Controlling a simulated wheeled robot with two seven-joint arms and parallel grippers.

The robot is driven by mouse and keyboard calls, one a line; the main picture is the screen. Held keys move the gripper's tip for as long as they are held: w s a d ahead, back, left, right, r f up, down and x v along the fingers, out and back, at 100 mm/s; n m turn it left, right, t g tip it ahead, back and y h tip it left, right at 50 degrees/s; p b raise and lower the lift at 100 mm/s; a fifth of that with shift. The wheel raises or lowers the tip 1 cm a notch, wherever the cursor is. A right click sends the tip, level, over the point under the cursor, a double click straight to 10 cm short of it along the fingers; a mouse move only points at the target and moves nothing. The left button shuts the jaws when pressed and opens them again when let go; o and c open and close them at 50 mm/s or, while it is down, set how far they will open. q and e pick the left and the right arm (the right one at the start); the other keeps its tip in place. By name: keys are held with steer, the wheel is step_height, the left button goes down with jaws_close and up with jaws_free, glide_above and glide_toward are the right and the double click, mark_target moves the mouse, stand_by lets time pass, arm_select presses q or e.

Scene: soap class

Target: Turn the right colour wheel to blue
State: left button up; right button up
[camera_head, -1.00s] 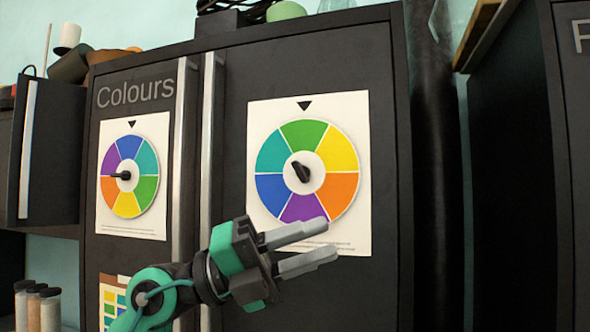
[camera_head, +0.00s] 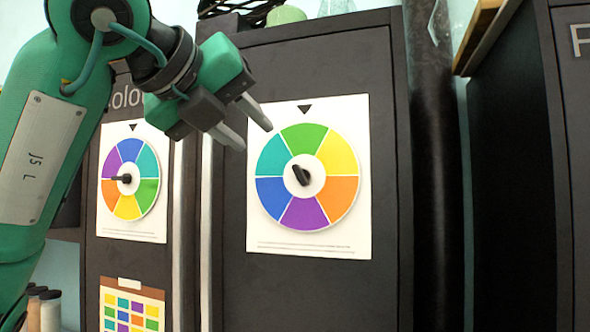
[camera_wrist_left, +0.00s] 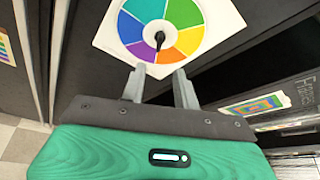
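The right colour wheel (camera_head: 337,189) is on a white sheet on the dark cabinet door. Its green segment is at the top, under the black triangle (camera_head: 304,109). Blue is at lower left, with purple at the bottom. A black knob (camera_head: 301,175) sits at its white centre. My left gripper (camera_head: 254,138) is open and empty, up and left of the wheel, apart from the knob. In the left wrist view, the wheel (camera_wrist_left: 183,14) and knob (camera_wrist_left: 160,41) show beyond the spread fingers (camera_wrist_left: 160,72). My right gripper is out of view.
The left colour wheel (camera_head: 147,191) is on the left door, blue near its top. Two vertical door handles (camera_head: 206,245) stand between the wheels. A colour chart on a clipboard (camera_head: 132,307) hangs below. Space in front of the right door is clear.

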mark_target(296, 171)
arm_select(q)
steer(key=p+x, duration=0.5)
steer(key=x, duration=0.8)
steer(key=shift+a+r+p, duration=0.1)
steer(key=shift+p, duration=0.2)
steer(key=shift+w+d+f, duration=0.25)
steer(key=shift+w, duration=0.15)
jaws_close()
